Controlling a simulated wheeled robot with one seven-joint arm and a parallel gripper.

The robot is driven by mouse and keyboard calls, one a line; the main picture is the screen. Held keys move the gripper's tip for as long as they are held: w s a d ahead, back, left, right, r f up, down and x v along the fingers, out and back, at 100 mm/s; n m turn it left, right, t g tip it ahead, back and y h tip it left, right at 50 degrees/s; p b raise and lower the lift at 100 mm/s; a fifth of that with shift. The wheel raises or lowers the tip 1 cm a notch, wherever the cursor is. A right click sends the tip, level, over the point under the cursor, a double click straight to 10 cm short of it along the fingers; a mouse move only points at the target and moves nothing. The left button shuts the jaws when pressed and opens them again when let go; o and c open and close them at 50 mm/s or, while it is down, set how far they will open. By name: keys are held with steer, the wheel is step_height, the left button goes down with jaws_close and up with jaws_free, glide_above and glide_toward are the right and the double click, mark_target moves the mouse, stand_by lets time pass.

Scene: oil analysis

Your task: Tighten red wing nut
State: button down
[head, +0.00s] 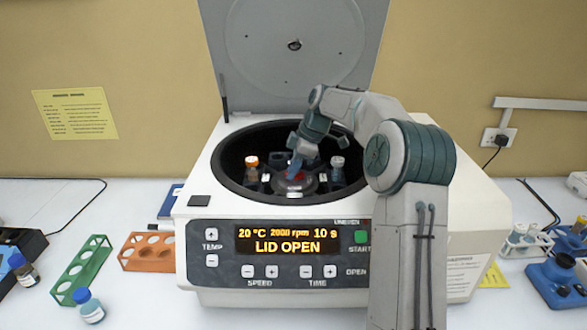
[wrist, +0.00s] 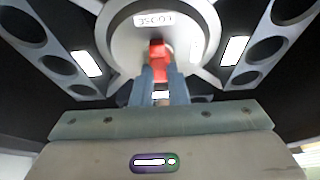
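The red wing nut (wrist: 157,50) sits at the middle of the round rotor hub (wrist: 125,45) in the wrist view. A small label on the hub reads "LOOSE", upside down in that view. My gripper (wrist: 160,78) has its two blue fingers close on either side of the nut, with no clear gap; they look shut on it. In the head view my gripper (head: 294,168) points down into the open centrifuge (head: 340,225), and only a little red of the nut (head: 299,175) shows beside the fingers. The display reads "LID OPEN".
The raised lid (head: 290,60) stands behind my arm. An orange-capped bottle (head: 251,168) and a white-capped bottle (head: 337,170) stand in the rotor beside my gripper. The bowl wall surrounds it. Green (head: 80,270) and orange (head: 147,251) racks lie on the table at left.

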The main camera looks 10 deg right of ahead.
steer(key=m+b, duration=0.1)
steer(key=m, duration=0.1)
steer(key=m+t+b, duration=0.1)
steer(key=b, duration=0.1)
steer(key=shift+f+m+t+h, duration=0.1)
steer(key=shift+m+t+h, duration=0.2)
steer(key=shift+m, duration=0.1)
steer(key=m+t+h+b, duration=0.1)
steer(key=m+b, duration=0.1)
steer(key=m, duration=0.2)
steer(key=shift+w+m, duration=0.1)
steer(key=shift+m, duration=0.2)
steer(key=m+h, duration=0.1)
steer(key=m, duration=0.1)
steer(key=m+t, duration=0.1)
steer(key=m, duration=0.1)
steer(key=shift+m+h+b, duration=0.3)
steer(key=shift+h, duration=0.1)
steer(key=shift+d+r+m+h, duration=0.1)
steer(key=shift+m+h, duration=0.4)
steer(key=shift+m, duration=0.75)
steer(key=shift+d+r+m+h, duration=0.1)
steer(key=shift+m+h, duration=0.4)
steer(key=shift+m, duration=0.75)
steer(key=c, duration=1.4)
jaws_free()
steer(key=shift+c, duration=0.2)
